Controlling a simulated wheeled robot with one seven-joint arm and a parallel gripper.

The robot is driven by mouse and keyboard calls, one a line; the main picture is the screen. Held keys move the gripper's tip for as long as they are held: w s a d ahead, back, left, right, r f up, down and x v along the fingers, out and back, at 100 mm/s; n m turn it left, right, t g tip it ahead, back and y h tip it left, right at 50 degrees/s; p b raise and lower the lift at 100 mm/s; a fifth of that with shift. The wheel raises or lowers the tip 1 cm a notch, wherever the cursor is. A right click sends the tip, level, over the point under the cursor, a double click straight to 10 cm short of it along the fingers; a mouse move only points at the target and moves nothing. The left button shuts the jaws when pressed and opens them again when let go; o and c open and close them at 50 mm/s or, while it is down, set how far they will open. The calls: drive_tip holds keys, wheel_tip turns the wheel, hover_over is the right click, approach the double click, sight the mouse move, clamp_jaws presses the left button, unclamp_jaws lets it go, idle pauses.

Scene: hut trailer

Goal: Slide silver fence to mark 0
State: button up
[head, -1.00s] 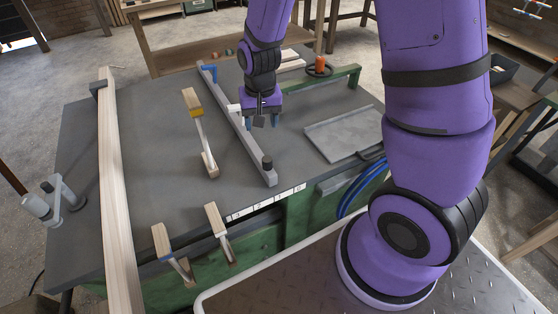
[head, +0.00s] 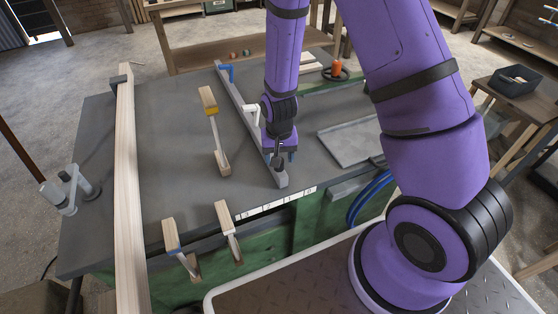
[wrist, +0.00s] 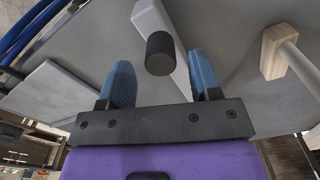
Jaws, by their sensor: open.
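The silver fence (head: 239,101) is a long grey bar lying across the dark table top, with its near end by the white scale strip (head: 275,204) on the table's front edge. My gripper (head: 279,158) is above the fence's near end, pointing down. In the wrist view the fence (wrist: 151,14) carries a black cylindrical knob (wrist: 160,54). The knob stands between the two blue fingers of my gripper (wrist: 160,84), with gaps on both sides. The fingers are open. The marks on the scale are too small to read.
A long wooden board (head: 127,180) lies at the left. A flat grey plate (head: 347,142) lies right of the fence.

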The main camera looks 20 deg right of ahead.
drive_tip(key=shift+f, duration=1.15)
